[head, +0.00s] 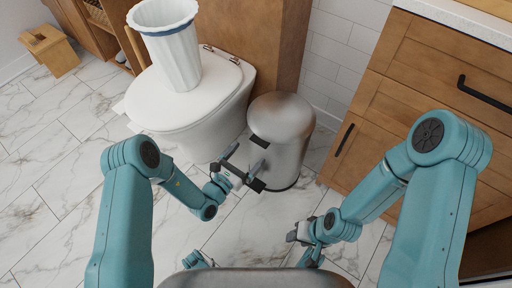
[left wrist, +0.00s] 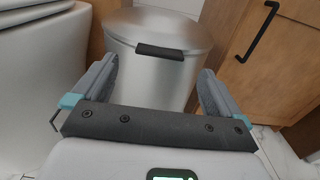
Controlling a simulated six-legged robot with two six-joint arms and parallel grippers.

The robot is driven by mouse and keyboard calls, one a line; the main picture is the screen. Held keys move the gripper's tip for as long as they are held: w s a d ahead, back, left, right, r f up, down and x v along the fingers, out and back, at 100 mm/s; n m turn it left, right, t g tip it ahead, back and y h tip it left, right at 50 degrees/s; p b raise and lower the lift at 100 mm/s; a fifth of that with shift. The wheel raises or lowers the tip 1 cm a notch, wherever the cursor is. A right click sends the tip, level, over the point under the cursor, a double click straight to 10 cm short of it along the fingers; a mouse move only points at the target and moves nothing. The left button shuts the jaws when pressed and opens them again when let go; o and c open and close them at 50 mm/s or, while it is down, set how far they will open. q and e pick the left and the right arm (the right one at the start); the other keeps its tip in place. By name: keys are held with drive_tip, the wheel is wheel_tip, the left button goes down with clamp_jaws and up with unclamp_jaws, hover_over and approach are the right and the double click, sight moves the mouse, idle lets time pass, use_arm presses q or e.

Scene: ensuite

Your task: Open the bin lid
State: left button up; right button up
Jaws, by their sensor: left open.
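The bin (head: 285,160) is a brushed metal cylinder standing on the floor beside the toilet. Its rounded lid (head: 282,115) lies shut on top, and it also shows in the left wrist view (left wrist: 165,27). A dark handle (left wrist: 160,51) sits at the front edge of the lid. My left gripper (head: 245,156) is open and empty in front of the bin, with its fingers pointing towards it. In the left wrist view the handle is between and beyond the two fingers, apart from them. My right gripper (head: 300,234) is low, in front and to the right of the bin; its jaws are unclear.
The white toilet (head: 190,115) stands left of the bin, with a ribbed white basket (head: 172,45) on its lid. A wooden cabinet (head: 400,110) with dark handles is close on the right. A wooden stool (head: 50,50) is far left. The marble floor at left is clear.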

use_arm(q)
drive_tip(key=b+x, duration=0.1)
drive_tip(key=x, duration=0.4)
drive_tip(key=shift+w+d, duration=0.2)
drive_tip(key=shift+w, duration=0.1)
